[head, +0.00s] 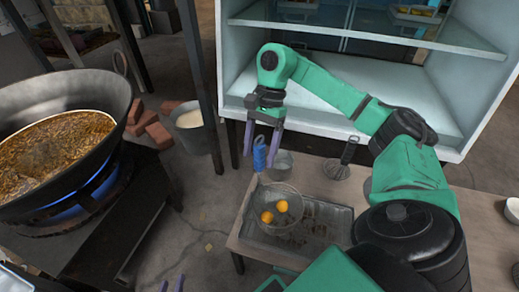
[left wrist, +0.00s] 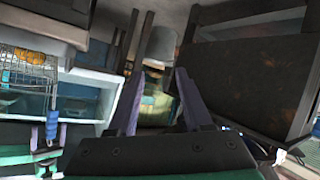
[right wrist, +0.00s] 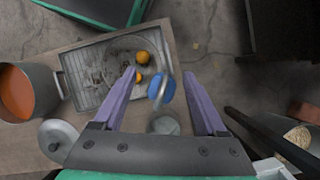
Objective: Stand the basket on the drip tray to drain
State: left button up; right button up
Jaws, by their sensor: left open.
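The wire basket (head: 281,209) with two orange balls in it sits over the near-left part of the dark drip tray (head: 337,225). Its blue handle (head: 259,155) stands up steeply at the back left. In the right wrist view, the basket (right wrist: 122,62) lies within the right end of the tray (right wrist: 82,78). My right gripper (head: 261,150) is open above the handle. In the right wrist view, the blue handle (right wrist: 161,88) lies between its spread fingers with gaps on both sides.
A wok of bubbling oil (head: 60,145) stands over a blue flame at left. A pail (head: 195,130) and bricks (head: 150,130) are on the floor. A cabinet (head: 400,40) stands behind.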

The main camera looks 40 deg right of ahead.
jog(key=p+v, duration=0.1)
jog(key=v, duration=0.2)
jog(key=shift+r, duration=0.15)
jog(key=p+v, duration=0.2)
jog(key=v, duration=0.2)
jog(key=shift+r+p, duration=0.25)
jog(key=shift+p, duration=0.05)
jog(key=p, duration=0.6)
send_near(262, 134)
pick_arm(q)
jog(key=s+a+r+g+y, duration=0.2)
jog(key=a+r+g+y, duration=0.1)
jog(key=a, duration=0.4)
jog(key=s+a+r+g+y, duration=0.2)
jog(key=s+a+r+g, duration=0.1)
jog(key=a+g, duration=0.3)
jog(key=shift+s+a+r+y, duration=0.25)
jog(key=shift+a+r+y, duration=0.2)
jog(key=shift+r, duration=0.45)
pick_arm(e)
jog(key=shift+w+d+f, duration=0.3)
jog(key=shift+d+f, duration=0.05)
jog(key=shift+f, duration=0.05)
